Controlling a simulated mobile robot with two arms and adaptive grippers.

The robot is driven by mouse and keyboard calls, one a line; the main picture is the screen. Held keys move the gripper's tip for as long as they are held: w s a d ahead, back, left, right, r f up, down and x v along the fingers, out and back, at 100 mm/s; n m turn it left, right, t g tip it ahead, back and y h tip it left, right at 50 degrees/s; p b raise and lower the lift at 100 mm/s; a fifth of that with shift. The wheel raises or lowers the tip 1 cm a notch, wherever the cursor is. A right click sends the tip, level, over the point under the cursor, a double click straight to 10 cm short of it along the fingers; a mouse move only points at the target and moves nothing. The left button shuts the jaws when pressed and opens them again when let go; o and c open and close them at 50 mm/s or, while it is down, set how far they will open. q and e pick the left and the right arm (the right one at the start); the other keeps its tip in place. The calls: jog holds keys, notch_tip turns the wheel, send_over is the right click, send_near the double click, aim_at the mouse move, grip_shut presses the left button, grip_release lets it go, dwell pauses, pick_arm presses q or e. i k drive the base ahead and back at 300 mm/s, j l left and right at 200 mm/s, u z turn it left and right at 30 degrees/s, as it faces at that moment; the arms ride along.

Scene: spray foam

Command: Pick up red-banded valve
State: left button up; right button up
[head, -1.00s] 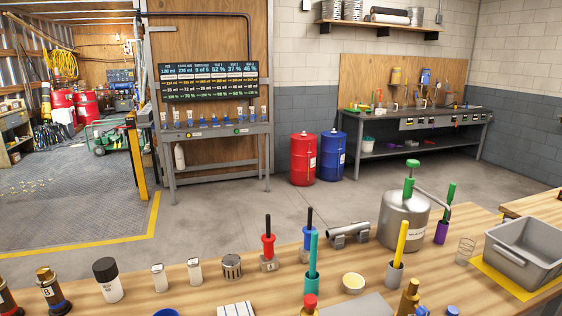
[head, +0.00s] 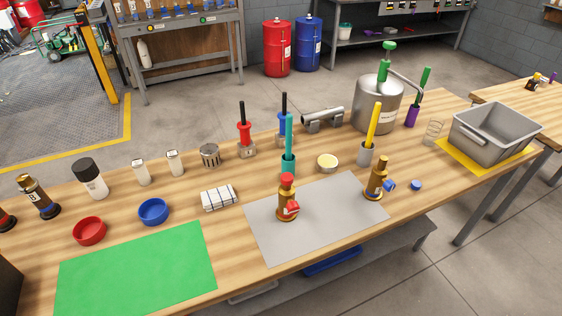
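At the left edge of the head view, a dark piece with a red band (head: 6,221) stands on the wooden table, mostly cut off by the frame. Beside it stands a similar brass-and-dark piece with a blue band at its foot (head: 39,199). On the grey mat (head: 330,232) stands a brass fitting with a red cap and a red part on its side (head: 287,207). A second brass fitting (head: 377,181) with a blue part on its side stands at the mat's right edge. Neither of my grippers is in view.
A red dish (head: 89,231), a blue dish (head: 153,211), a folded cloth (head: 219,198) and a green mat (head: 138,274) lie left of the grey mat. Upright tools and a metal tank (head: 376,105) line the back. A grey bin (head: 497,136) stands at right.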

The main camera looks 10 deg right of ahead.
aim_at(286, 194)
jog(key=i+l, duration=0.1)
jog(key=l, duration=0.8)
jog(key=i+l, duration=0.15)
jog(key=l, duration=0.3)
jog(key=u, duration=0.05)
